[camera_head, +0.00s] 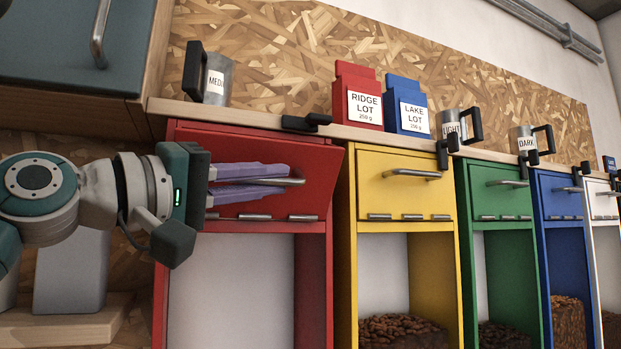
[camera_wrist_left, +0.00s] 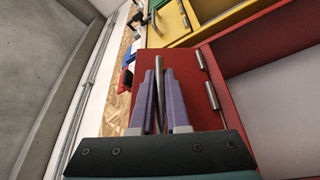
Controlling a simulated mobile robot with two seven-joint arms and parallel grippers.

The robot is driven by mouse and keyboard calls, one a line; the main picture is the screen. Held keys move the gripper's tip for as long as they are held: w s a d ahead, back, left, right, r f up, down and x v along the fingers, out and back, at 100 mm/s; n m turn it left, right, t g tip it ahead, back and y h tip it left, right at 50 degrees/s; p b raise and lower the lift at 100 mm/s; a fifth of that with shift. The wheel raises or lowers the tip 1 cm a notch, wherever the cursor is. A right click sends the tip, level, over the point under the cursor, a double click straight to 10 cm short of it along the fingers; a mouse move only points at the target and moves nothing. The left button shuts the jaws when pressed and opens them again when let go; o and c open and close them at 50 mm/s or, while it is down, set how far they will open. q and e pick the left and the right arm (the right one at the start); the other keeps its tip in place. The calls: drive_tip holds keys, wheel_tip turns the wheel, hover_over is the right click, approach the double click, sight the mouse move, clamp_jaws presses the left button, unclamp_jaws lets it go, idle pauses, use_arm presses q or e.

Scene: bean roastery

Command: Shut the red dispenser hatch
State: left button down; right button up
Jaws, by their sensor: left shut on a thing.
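The red hatch (camera_head: 318,165) fronts the upper part of the red dispenser (camera_head: 314,270). It is hinged along its bottom edge and its top leans out from the frame, so it stands partly open. My left gripper (camera_head: 278,181) reaches in from the left, its purple fingers shut on the hatch's metal bar handle (camera_head: 298,182). In the left wrist view the handle (camera_wrist_left: 158,62) stands between the two fingers, with the red hatch face (camera_wrist_left: 185,80) behind them. My right gripper is not in view.
A black catch (camera_head: 306,122) sits at the shelf edge above the red dispenser. Yellow (camera_head: 400,165), green (camera_head: 500,190) and blue (camera_head: 560,195) hatches stand in a row to the right, looking shut. Cups and bags, such as the red bag (camera_head: 357,90), stand on the shelf above.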

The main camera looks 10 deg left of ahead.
sight(239, 159)
use_arm(q)
drive_tip(key=shift+w+a+r, duration=0.15)
drive_tip(key=shift+a+r, duration=0.05)
drive_tip(key=shift+r, duration=0.25)
drive_tip(key=shift+w+a+r+b, duration=0.25)
drive_tip(key=shift+w+r, duration=0.1)
drive_tip(key=shift+r, duration=0.1)
drive_tip(key=shift+w+a+r+b, duration=0.2)
drive_tip(key=shift+w+r+b, duration=0.05)
drive_tip(key=shift+w+r, duration=0.15)
drive_tip(key=shift+w+a+r, duration=0.4)
drive_tip(key=shift+w+r, duration=0.05)
drive_tip(key=shift+w, duration=0.15)
drive_tip(key=c, duration=0.9)
unclamp_jaws()
